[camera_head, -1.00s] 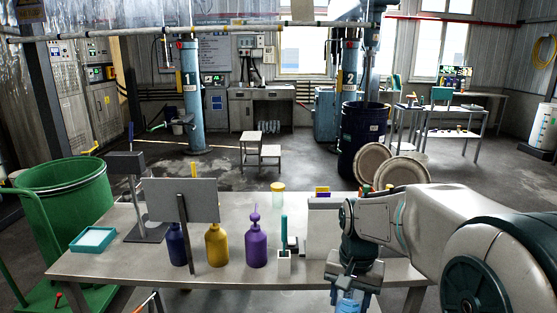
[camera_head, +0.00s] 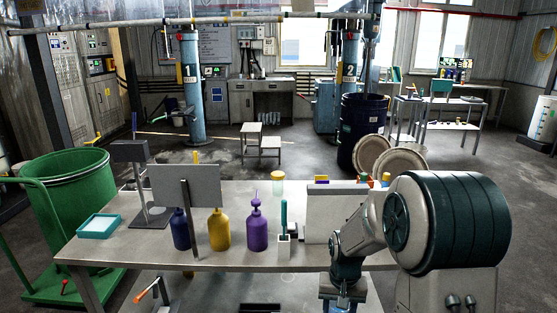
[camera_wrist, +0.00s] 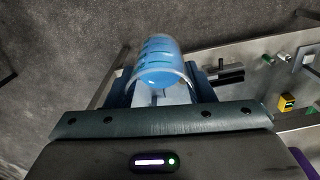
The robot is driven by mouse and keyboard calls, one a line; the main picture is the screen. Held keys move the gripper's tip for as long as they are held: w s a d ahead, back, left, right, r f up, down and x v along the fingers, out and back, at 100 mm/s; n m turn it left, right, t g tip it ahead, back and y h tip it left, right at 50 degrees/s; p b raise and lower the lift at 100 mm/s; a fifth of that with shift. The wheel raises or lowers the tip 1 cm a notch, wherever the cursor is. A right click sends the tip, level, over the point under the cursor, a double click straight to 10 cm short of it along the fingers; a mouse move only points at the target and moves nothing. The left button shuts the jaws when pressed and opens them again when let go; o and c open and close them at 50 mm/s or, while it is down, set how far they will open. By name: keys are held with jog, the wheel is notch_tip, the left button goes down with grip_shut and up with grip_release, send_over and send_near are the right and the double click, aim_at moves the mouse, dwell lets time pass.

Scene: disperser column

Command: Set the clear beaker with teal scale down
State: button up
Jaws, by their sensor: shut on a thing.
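My gripper (camera_head: 343,297) is at the bottom of the head view, in front of the work table's near edge. It is shut on the clear beaker, which shows in the wrist view (camera_wrist: 160,62) as a see-through, blue-tinted cup with blue-teal scale marks. The beaker lies between the two fingers (camera_wrist: 162,92), its open rim towards the wrist camera. In the head view the beaker is mostly hidden by the gripper and the frame edge. The grey work table (camera_head: 130,240) lies just beyond the gripper.
On the table stand yellow (camera_head: 219,233) and purple (camera_head: 257,229) bottles, a dark blue bottle (camera_head: 181,232), a white holder (camera_head: 284,250), a jar (camera_head: 278,184) and a teal tray (camera_head: 99,226). A green bin (camera_head: 65,195) stands left. The table's front middle looks bare.

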jog(key=shift+n, duration=0.9)
jog(key=f, duration=0.5)
jog(key=w+f, duration=0.1)
jog(key=f, duration=0.2)
jog(key=shift+a+f, duration=0.15)
jog(key=shift+f, duration=0.15)
